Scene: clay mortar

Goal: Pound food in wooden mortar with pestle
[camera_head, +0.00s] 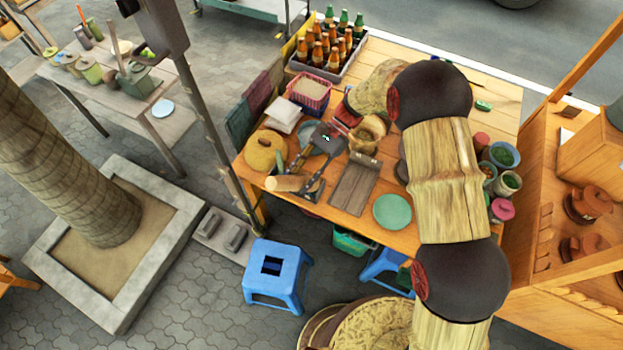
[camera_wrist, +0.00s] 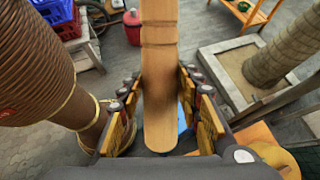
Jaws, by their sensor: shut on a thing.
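My gripper (camera_head: 309,182) is over the left front of the wooden table. It is shut on the wooden pestle (camera_wrist: 160,75), a light brown grooved rod standing between the yellow finger pads in the wrist view. In the head view the pestle (camera_head: 285,183) lies roughly level across the fingers, near the table's front edge. A rounded wooden vessel (camera_head: 374,124), which looks like the mortar, stands right of my gripper, partly hidden by my arm. I cannot see what is inside it. The pestle is apart from it.
A yellow lidded pot (camera_head: 262,151) stands just left of my gripper. A dark wooden board (camera_head: 354,187) and green plate (camera_head: 392,212) lie to the right. Bottles in a crate (camera_head: 350,62) stand behind. A blue stool (camera_head: 277,275) is on the paving in front.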

